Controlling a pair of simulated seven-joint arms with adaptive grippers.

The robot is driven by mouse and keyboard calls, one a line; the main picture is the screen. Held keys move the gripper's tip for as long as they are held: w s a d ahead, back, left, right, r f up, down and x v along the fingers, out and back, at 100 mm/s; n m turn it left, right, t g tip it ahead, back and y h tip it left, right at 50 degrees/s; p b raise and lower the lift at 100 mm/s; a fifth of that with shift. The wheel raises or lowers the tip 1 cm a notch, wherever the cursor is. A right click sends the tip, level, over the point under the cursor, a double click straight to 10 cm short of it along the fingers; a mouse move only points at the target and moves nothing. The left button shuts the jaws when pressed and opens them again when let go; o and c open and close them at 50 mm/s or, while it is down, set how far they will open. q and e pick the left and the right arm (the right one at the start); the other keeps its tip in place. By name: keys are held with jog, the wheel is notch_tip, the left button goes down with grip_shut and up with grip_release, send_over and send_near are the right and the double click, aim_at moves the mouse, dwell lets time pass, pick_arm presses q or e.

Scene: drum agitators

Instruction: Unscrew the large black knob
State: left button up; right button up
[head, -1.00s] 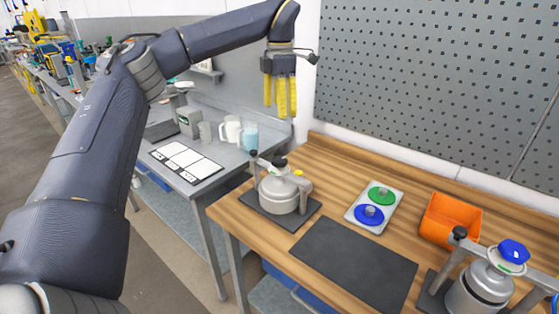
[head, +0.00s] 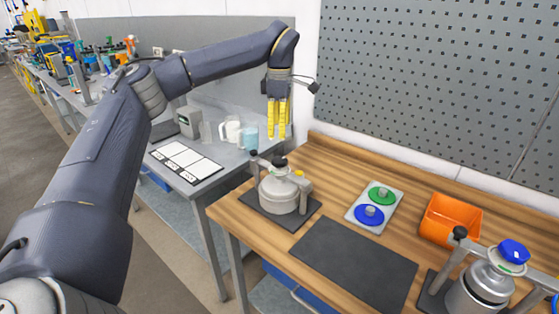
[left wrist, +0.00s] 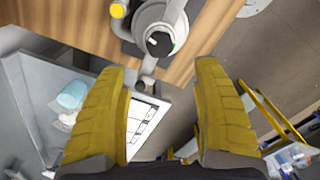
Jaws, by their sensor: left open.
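The large black knob (head: 280,163) sits on top of the grey drum agitator (head: 284,192) at the left of the wooden bench. In the left wrist view the same knob (left wrist: 160,43) appears at top centre, beyond the fingertips. My left gripper (head: 278,136) has yellow fingers pointing down and is above the agitator, apart from the knob. In the left wrist view the fingers (left wrist: 162,68) are spread and nothing is between them. My right gripper is not in view.
A clamp arm with a small dark knob (head: 253,154) stands beside the agitator. A tray with green and blue discs (head: 385,222), an orange bin (head: 450,222) and a second agitator with a blue knob (head: 482,288) stand to the right. The dark mat (head: 355,262) is bare.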

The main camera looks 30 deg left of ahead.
aim_at(280, 160)
pick_arm(q)
notch_tip(280, 160, down, 11)
jog(key=shift+f, duration=0.15)
dwell(0.4)
jog(key=c, duration=1.3)
